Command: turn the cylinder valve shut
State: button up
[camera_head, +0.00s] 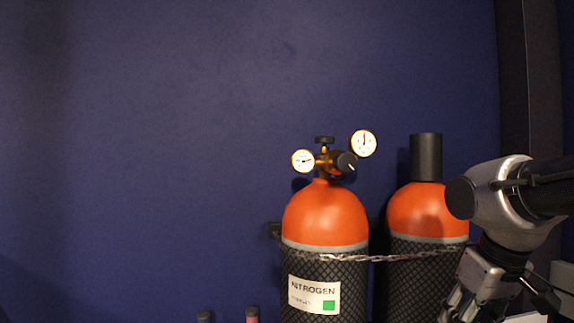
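The cylinder valve (325,140) is a small black handwheel on a brass stem, on top of an orange-shouldered cylinder (325,215) with a NITROGEN label. A brass regulator with a black knob (346,162) and two round gauges, left (303,161) and right (364,143), sits just below the handwheel. My gripper (462,306) is at the lower right, well below and to the right of the valve and apart from it. Its fingertips are partly cut off by the bottom edge, so its opening is unclear.
A second orange cylinder with a black cap (426,158) stands right of the first, between it and my arm. A chain (385,258) runs across both cylinders. Two small tops, one grey (204,316) and one pink (252,314), show at the bottom edge. The space left of the valve is clear.

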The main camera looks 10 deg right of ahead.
aim_at(324, 140)
jog(key=j+z, duration=0.1)
jog(key=z, duration=0.3)
jog(key=k+j+z, duration=0.1)
jog(key=z, duration=0.25)
jog(key=k+z, duration=0.15)
jog(key=z, duration=0.25)
jog(key=k+j+z, duration=0.1)
jog(key=z, duration=0.3)
jog(key=k+z, duration=0.25)
jog(key=z, duration=0.15)
jog(key=k+j+u, duration=0.2)
jog(key=k+u, duration=0.3)
jog(key=k+j+u, duration=0.1)
jog(key=u, duration=0.75)
